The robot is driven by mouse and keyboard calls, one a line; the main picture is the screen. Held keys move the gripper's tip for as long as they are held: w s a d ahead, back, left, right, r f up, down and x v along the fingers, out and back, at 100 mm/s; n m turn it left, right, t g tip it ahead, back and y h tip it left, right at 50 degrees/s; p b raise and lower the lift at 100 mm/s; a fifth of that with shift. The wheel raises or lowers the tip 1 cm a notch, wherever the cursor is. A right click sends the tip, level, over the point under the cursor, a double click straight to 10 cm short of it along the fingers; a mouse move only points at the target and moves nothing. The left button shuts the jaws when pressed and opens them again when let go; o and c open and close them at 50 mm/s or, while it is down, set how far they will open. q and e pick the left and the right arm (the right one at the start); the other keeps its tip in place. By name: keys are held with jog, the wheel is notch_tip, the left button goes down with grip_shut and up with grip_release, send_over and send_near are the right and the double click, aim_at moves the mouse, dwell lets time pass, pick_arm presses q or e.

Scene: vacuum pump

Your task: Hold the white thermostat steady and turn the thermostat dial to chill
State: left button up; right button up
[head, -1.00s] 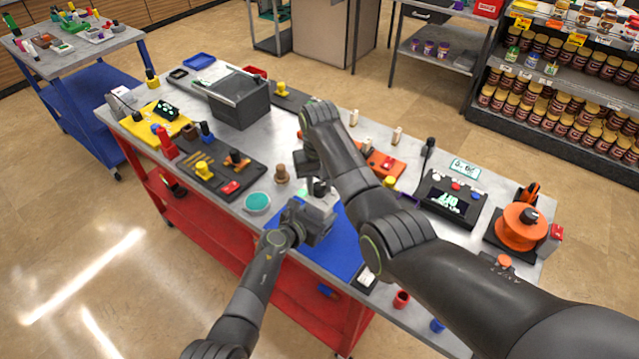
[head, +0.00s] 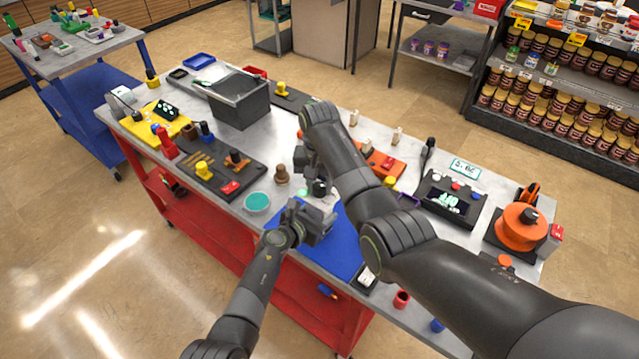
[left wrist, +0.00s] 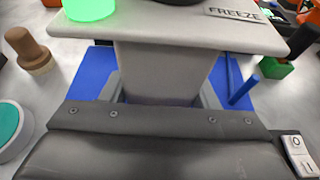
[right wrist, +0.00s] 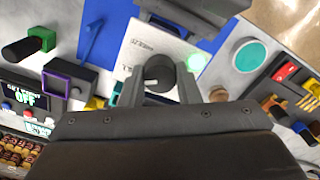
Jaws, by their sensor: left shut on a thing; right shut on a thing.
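The white thermostat (left wrist: 165,65) stands over a blue mat (left wrist: 92,68) in the left wrist view. Its top carries a FREEZE label (left wrist: 237,14), a glowing green light (left wrist: 90,8) and the dark dial's edge. My left gripper (head: 312,222) is shut on the thermostat's body, one finger on each side. The round grey dial (right wrist: 158,70) shows in the right wrist view. My right gripper (head: 317,185) is above the thermostat and shut on the dial. In the head view, my arms hide most of the thermostat. The dial's pointed setting cannot be read.
A brown wooden-looking knob (head: 282,174) and a teal-topped dish (head: 257,202) stand left of the thermostat. A black tool board (head: 215,172) lies farther left. A black display unit (head: 450,198) and an orange reel (head: 520,226) stand to the right.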

aim_at(319, 185)
jog(key=o, duration=1)
jog(key=shift+r, duration=0.1)
notch_tip(319, 185, up, 12)
jog(key=shift+f, duration=0.1)
pick_arm(q)
jog(key=o, duration=1.2)
